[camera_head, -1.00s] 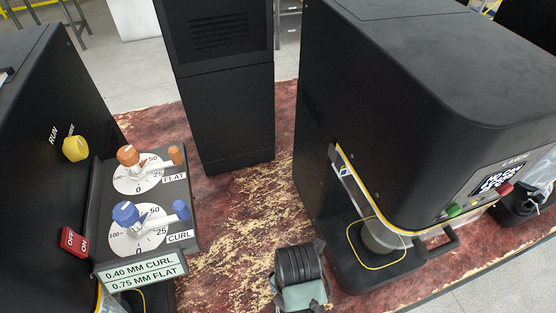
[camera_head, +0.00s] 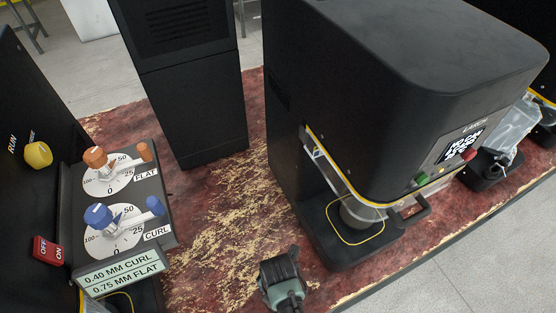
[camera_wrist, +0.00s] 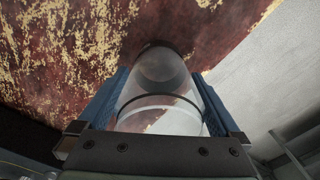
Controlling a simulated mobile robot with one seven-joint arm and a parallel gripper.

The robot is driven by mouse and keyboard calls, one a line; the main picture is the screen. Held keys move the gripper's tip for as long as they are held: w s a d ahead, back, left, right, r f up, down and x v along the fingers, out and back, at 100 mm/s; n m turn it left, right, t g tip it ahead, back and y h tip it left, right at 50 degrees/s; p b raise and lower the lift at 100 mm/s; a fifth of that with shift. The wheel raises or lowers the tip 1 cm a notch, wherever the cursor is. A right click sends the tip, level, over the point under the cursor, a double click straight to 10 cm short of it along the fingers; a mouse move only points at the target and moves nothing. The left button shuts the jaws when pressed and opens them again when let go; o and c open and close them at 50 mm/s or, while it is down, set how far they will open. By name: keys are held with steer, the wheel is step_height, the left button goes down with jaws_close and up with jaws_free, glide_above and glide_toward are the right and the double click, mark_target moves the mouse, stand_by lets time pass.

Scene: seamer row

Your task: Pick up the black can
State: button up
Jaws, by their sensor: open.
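In the wrist view, a smooth glossy or see-through cylinder (camera_wrist: 160,90) lies between the two blue-padded fingers of my gripper (camera_wrist: 160,75). Its far end looks dark and a thin dark ring crosses its near part. I cannot tell whether it is the black can. The fingers flank it and are open; any contact is unclear. In the head view my gripper (camera_head: 282,278) is a small dark and grey-green shape at the bottom, over the red tabletop. No separate black can is clear there.
A large black machine (camera_head: 390,100) stands to the right, with a grey cylinder (camera_head: 358,212) under its head. A control panel with orange and blue knobs (camera_head: 98,215) is at left. A black tower (camera_head: 190,90) stands behind. Red tabletop (camera_head: 215,225) lies open between them.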

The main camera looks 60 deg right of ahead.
steer(key=c, duration=1.1)
steer(key=shift+r, duration=0.1)
